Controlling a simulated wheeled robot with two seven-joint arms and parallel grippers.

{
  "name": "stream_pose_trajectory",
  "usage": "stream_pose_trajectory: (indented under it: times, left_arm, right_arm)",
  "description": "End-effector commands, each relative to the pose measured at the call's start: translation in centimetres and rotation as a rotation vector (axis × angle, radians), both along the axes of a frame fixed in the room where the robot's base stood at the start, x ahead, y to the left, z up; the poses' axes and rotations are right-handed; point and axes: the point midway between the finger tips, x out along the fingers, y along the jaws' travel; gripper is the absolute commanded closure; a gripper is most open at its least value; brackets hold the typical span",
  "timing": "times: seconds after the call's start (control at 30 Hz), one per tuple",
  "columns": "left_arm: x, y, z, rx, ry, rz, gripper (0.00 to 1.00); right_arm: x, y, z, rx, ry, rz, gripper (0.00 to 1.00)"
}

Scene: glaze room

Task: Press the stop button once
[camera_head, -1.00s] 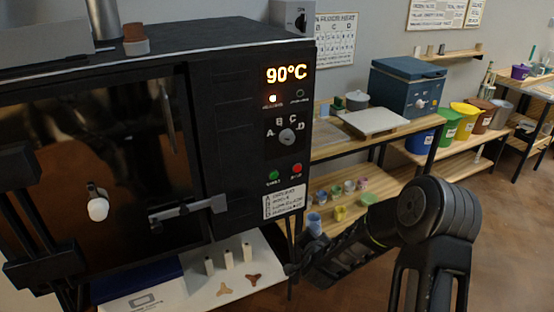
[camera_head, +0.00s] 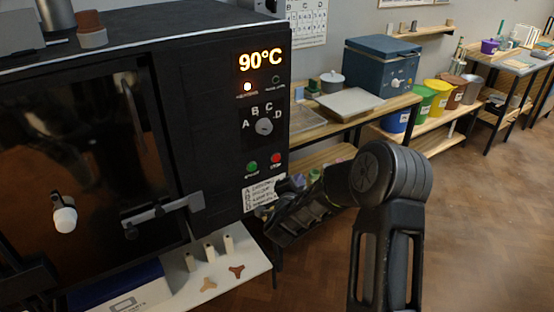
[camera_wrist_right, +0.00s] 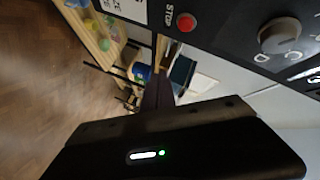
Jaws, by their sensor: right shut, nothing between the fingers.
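The red stop button (camera_head: 275,158) is on the lower right of the black kiln's front panel (camera_head: 215,110). In the right wrist view, the stop button (camera_wrist_right: 186,22) shows clear at the top, with the word STOP beside it. The green start button (camera_head: 252,168) is just left of it. My right gripper (camera_head: 266,211) is shut and empty, below and in front of the stop button, apart from it. In the wrist view my right gripper (camera_wrist_right: 157,82) points toward the panel's lower edge. A dark shape at the lower left edge may be my left arm; its fingers cannot be made out.
The display (camera_head: 260,60) reads 90°C, with a lit lamp (camera_head: 247,87) below. A dial (camera_head: 264,126) sits above the buttons. A door latch (camera_head: 160,212) juts out left of the panel. A white shelf (camera_head: 235,268) is below. Floor at the right is clear.

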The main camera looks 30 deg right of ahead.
Motion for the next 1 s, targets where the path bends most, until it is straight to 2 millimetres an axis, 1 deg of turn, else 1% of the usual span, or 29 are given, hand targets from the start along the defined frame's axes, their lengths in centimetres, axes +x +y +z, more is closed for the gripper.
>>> stream_pose_trajectory:
  times: [0.27, 0.5, 0.6, 0.8, 1.0]
  left_arm:
    - [-0.1, 0.0, 0.5, 0.001, 0.001, 0.001, 0.64]
    - [-0.1, 0.1, 0.8, 0.003, 0.003, 0.001, 0.64]
    - [-0.1, 0.0, 0.1, 0.002, 0.002, 0.001, 0.64]
    - [0.0, 0.0, -0.1, 0.000, 0.000, 0.000, 0.64]
    - [0.0, 0.0, -0.1, 0.000, 0.000, 0.000, 0.64]
  right_arm:
    - [2.6, 0.0, 0.0, 0.002, 0.000, 0.001, 1.00]
    - [5.8, -0.1, 0.0, 0.002, 0.000, 0.000, 1.00]
    - [7.0, -0.1, -0.2, 0.000, 0.000, 0.001, 1.00]
    - [8.2, -0.1, -0.1, 0.000, 0.001, 0.002, 1.00]
    - [8.4, -0.1, -0.1, 0.001, 0.002, 0.001, 1.00]
